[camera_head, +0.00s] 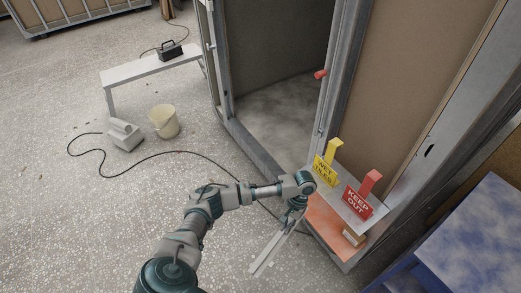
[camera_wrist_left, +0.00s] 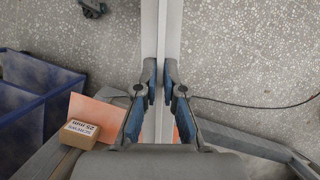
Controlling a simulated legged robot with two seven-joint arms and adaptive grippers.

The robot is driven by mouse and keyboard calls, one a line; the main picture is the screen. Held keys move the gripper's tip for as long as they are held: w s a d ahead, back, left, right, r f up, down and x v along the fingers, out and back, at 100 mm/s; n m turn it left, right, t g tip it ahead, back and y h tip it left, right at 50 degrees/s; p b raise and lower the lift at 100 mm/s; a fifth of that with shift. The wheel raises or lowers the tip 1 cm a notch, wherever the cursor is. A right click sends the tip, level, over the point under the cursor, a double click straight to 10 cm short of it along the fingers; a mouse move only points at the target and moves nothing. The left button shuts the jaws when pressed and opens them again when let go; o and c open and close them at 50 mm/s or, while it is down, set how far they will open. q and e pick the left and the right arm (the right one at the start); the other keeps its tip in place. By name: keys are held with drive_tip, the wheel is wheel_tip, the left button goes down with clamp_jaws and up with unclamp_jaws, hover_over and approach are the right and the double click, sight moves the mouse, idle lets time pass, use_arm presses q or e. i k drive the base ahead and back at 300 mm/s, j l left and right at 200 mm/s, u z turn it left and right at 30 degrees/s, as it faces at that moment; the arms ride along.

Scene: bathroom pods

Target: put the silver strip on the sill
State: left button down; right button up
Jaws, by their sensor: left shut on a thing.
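The silver strip (camera_head: 268,254) is a long, thin, pale metal bar. My left gripper (camera_head: 294,210) is shut on it, and the strip slants down and left over the floor in the head view. In the left wrist view the strip (camera_wrist_left: 170,32) runs up from between the fingertips (camera_wrist_left: 160,82); the fingers hide part of it. The sill (camera_head: 262,158) is the grey bar along the bottom of the pod's doorway, beyond my gripper. A grey bar that looks like the sill (camera_wrist_left: 243,146) crosses the lower right of the wrist view. No right gripper shows.
A yellow sign (camera_head: 326,170) and a red KEEP OUT sign (camera_head: 358,201) stand by the doorway's right side, near a screws box (camera_head: 353,237) and an orange sheet (camera_head: 322,222). A black cable (camera_head: 180,153) crosses the floor. A bucket (camera_head: 164,121) and bench (camera_head: 150,68) stand left.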

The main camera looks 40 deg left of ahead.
sight(262, 154)
drive_tip(key=i+j, duration=0.15)
drive_tip(key=j, duration=0.25)
drive_tip(key=i+j+z, duration=0.1)
drive_tip(key=j, duration=0.25)
drive_tip(key=i+j, duration=0.15)
drive_tip(key=j, duration=0.25)
drive_tip(key=i+j+z, duration=0.1)
drive_tip(key=j, duration=0.3)
drive_tip(key=i+j, duration=0.1)
drive_tip(key=j, duration=0.3)
drive_tip(key=i+j+z, duration=0.1)
drive_tip(key=j, duration=0.3)
